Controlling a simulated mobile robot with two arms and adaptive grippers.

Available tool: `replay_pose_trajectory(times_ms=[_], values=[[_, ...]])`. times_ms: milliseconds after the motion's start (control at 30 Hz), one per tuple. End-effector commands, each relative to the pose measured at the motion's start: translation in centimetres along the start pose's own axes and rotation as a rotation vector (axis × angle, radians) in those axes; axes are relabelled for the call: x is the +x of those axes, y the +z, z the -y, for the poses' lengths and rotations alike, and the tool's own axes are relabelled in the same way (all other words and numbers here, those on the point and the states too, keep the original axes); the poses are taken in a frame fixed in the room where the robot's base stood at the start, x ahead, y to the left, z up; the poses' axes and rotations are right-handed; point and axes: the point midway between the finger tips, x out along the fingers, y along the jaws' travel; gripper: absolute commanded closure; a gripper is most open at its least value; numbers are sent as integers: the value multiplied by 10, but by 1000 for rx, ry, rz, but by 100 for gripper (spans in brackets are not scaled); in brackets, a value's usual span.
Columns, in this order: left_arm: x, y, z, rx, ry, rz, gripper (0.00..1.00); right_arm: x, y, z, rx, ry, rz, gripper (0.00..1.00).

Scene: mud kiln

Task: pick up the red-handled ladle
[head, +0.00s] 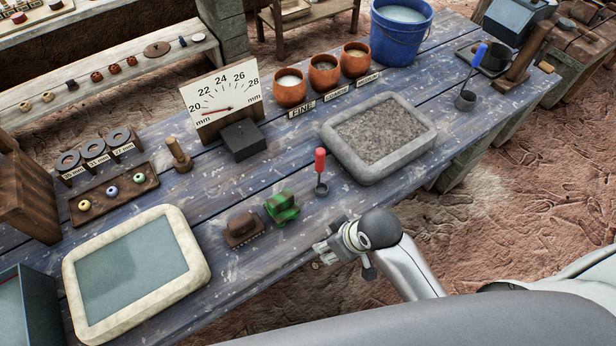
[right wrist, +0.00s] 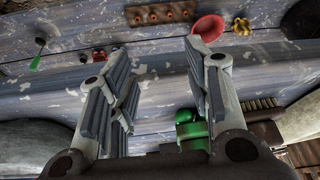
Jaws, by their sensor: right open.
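The red-handled ladle (head: 320,163) stands upright on the blue plank table in the head view, with its red handle up and its small dark cup at the bottom. My right gripper (head: 322,254) is at the table's front edge, in front of the ladle and apart from it. In the right wrist view its two fingers (right wrist: 157,52) are spread with nothing held between them. I cannot clearly make out the ladle in that view. My left gripper is not in view.
A green block-like object (head: 281,207) and a brown brush (head: 243,229) sit left of the ladle. A grey-rimmed tray (head: 428,142) of gravel lies to its right. A black block (head: 243,140) is behind it. A blue-handled ladle (head: 474,72) stands at the far right.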

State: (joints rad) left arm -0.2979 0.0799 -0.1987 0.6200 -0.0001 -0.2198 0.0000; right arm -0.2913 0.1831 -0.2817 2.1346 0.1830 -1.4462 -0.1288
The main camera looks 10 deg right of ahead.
Motion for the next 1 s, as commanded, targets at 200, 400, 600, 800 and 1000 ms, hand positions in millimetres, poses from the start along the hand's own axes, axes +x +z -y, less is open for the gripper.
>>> replay_pose_trajectory(times_ms=[200, 400, 600, 800, 1000], values=[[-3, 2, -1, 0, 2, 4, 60, -29, -71, 27, -318, -100, -51, 55], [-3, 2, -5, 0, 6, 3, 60, -45, -110, 41, -614, -161, -39, 55], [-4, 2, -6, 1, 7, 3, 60, -54, -140, 32, -884, -188, 24, 55], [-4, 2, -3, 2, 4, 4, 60, -73, -168, -1, -1119, -193, 134, 55], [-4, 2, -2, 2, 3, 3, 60, -104, -190, -46, -1268, -196, 257, 55]])
